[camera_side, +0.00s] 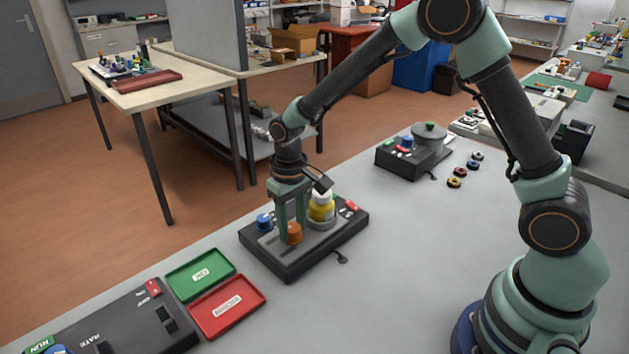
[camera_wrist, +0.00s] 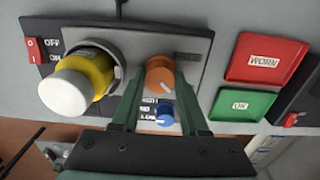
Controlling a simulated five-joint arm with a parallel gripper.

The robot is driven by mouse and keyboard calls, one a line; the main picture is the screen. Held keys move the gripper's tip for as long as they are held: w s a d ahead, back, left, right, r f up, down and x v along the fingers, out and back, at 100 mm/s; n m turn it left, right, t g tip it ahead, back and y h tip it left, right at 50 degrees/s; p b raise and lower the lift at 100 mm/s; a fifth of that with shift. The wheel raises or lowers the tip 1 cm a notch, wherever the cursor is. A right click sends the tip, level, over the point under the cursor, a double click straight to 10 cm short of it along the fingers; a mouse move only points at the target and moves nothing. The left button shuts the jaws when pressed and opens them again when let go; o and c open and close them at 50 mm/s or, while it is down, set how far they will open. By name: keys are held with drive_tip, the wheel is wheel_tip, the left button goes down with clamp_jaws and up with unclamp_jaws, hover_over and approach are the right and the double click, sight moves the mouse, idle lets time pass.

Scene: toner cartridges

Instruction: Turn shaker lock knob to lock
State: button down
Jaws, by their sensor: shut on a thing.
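The shaker (camera_side: 281,269) is a dark box with a grey top plate, near the middle of the table in the side view. Its orange knob (camera_side: 294,233) sits low on the plate, and in the wrist view the orange knob (camera_wrist: 159,72) shows a white pointer mark. My gripper (camera_side: 289,238) points down and is shut on the orange knob, one finger on each side. In the wrist view my gripper (camera_wrist: 157,80) frames it from below. A blue knob (camera_wrist: 164,117) shows between the fingers; its small labels are partly hidden.
A yellow bottle with a white cap (camera_wrist: 79,84) stands on the shaker beside a red rocker switch (camera_wrist: 35,49). A green tray (camera_side: 200,274) and a red tray (camera_side: 227,306) lie at the left. Another dark device (camera_side: 414,158) stands behind, near several small discs.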

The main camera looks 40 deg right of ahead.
sight(293, 227)
drive_tip(key=shift+r, duration=0.1)
idle(0.4)
drive_tip(key=shift+c, duration=2.1)
unclamp_jaws()
wheel_tip(293, 227, up, 12)
drive_tip(key=s+d+r+t, duration=0.2)
drive_tip(key=s+d+r, duration=0.1)
drive_tip(key=s, duration=0.4)
drive_tip(key=s+d+r+t, duration=0.3)
drive_tip(key=s+d+r, duration=0.1)
drive_tip(key=s, duration=0.3)
drive_tip(key=shift+d+r+t, duration=0.15)
drive_tip(key=shift+d+t, duration=0.15)
drive_tip(key=shift+d, duration=0.55)
